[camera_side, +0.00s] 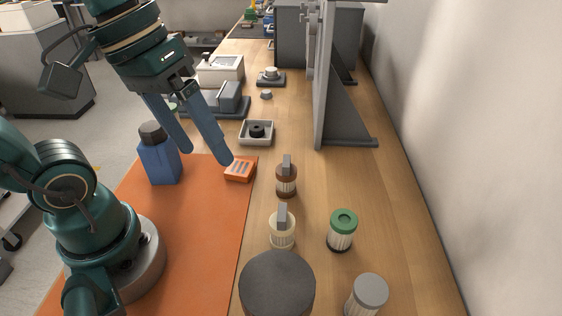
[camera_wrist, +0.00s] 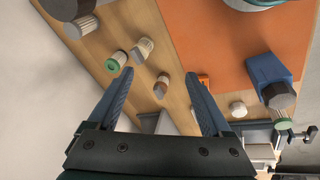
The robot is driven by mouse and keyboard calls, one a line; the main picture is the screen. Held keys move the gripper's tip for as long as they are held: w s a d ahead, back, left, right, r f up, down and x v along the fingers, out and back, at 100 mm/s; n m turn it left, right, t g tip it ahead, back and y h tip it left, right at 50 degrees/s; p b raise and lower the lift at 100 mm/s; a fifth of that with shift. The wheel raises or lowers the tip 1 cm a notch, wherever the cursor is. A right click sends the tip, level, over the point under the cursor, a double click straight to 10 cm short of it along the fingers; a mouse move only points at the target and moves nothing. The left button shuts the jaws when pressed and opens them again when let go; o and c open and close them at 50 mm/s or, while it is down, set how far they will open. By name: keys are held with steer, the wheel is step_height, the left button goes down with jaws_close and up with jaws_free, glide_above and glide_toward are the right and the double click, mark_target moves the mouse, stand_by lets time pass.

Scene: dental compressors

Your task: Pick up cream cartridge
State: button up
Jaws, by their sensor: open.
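The cream cartridge (camera_side: 282,236) is a pale ribbed cylinder with a grey tab on top, standing on the wooden bench right of the orange mat. In the wrist view the cream cartridge (camera_wrist: 142,48) shows beyond and between my fingers. My gripper (camera_side: 207,155) is open and empty, its two blue fingers pointing down above the mat's far edge, well apart from the cartridge. The wrist view shows the same open gripper (camera_wrist: 159,73) with wide space between its fingertips.
A brown cartridge (camera_side: 286,180) stands just behind the cream one. A green-topped cartridge (camera_side: 341,230), grey-capped cartridge (camera_side: 368,294) and dark drum (camera_side: 277,284) stand nearby. A blue bottle (camera_side: 160,158) and orange block (camera_side: 240,170) are by my fingers. A grey upright panel (camera_side: 323,90) rises behind.

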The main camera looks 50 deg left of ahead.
mark_target(291, 233)
steer(key=w+d+r+n+g+h, duration=0.2)
steer(key=w+d+n+g+h, duration=0.15)
steer(key=w+n+h, duration=0.7)
steer(key=s+f+n, duration=0.1)
steer(key=f, duration=0.4)
steer(key=f+n, duration=0.2)
steer(key=f, duration=0.4)
steer(key=s+d+f+n+h, duration=0.1)
steer(key=f, duration=0.5)
steer(key=shift+s+f+n+t, duration=0.2)
steer(key=shift+s+n+t, duration=0.05)
steer(key=shift+s+t, duration=0.1)
steer(key=shift+x, duration=2.55)
steer(key=shift+c, duration=0.3)
jaws_close()
steer(key=shift+r, duration=0.1)
